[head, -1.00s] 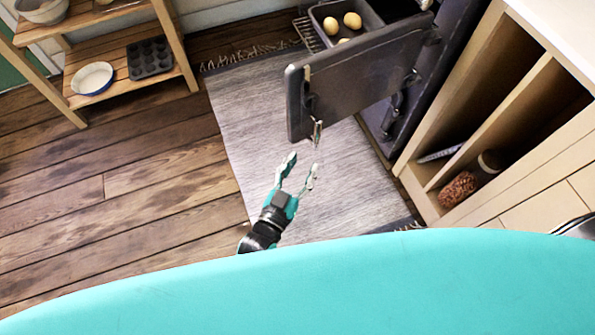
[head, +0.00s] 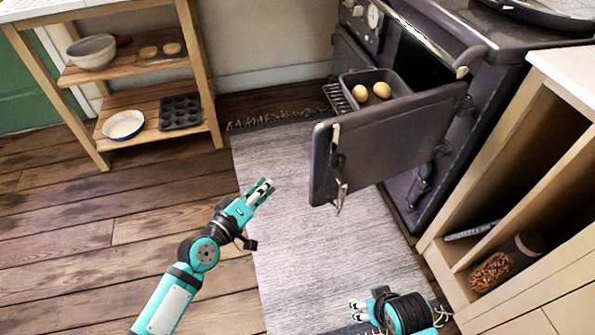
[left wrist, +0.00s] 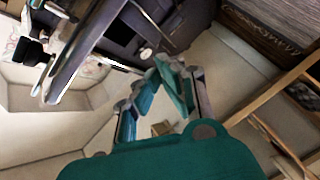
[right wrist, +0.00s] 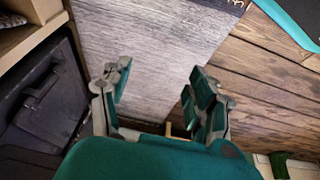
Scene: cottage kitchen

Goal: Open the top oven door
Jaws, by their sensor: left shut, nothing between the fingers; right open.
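The top oven door (head: 385,140) is a dark panel that stands swung wide open from the dark range, with a metal latch (head: 340,197) at its free edge. Inside the opening, a dark roasting tin (head: 402,83) with yellow round pieces of food is in view. My left gripper (head: 267,186) is shut and empty, left of the door's free edge and apart from it. My right gripper (head: 357,311) is low in the head view, below the door and clear of it. In the right wrist view it is open and empty (right wrist: 158,82).
A wooden shelf unit (head: 145,68) with bowls and a muffin tin (head: 180,112) stands at the back left. A wooden cabinet (head: 520,160) with open compartments is at right. A grey rug (head: 285,230) covers the floor under the door; bare floorboards lie to the left.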

